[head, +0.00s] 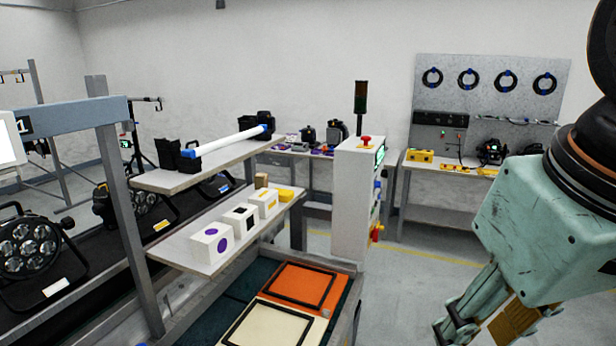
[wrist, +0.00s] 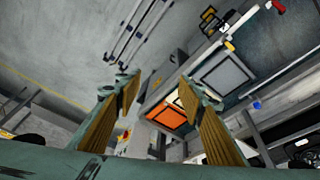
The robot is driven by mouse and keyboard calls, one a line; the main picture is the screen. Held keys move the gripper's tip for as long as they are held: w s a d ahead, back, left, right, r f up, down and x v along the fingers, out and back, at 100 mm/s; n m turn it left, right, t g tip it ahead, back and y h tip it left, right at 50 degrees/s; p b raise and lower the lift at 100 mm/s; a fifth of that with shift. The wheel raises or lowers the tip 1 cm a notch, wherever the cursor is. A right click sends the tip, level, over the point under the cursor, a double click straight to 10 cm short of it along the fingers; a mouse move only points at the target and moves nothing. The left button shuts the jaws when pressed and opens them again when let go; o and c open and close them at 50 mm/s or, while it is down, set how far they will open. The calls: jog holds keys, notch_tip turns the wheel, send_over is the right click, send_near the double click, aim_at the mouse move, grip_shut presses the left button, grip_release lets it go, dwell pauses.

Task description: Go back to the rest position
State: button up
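My gripper (head: 487,326) is at the lower right of the head view, hanging from my green wrist over the grey floor, clear of the shelves and benches. In the wrist view my gripper (wrist: 160,100) shows two fingers with tan ribbed pads set wide apart. Nothing is between the pads; the gap shows only distant background. The gripper is open and empty, and it touches nothing that I can see. Part of the fingers is cut off by the bottom edge of the head view.
A two-level shelf (head: 185,258) holds several white boxes and a light tube (head: 230,139). Below are an orange tray (head: 302,285) and a cream tray (head: 268,328). A white control post (head: 352,205) stands mid-view. A back bench (head: 440,176) stands right. Par cans (head: 28,248) sit left.

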jog(key=shift+m, duration=0.8)
jog(key=s, duration=0.1)
jog(key=s+f, duration=0.1)
jog(key=s+d, duration=0.1)
jog(key=shift+s+f, duration=0.25)
jog(key=shift+s, duration=0.15)
jog(key=shift+c, duration=0.7)
jog(key=shift+c, duration=1.4)
jog(key=shift+s, duration=0.1)
jog(key=shift+c, duration=0.2)
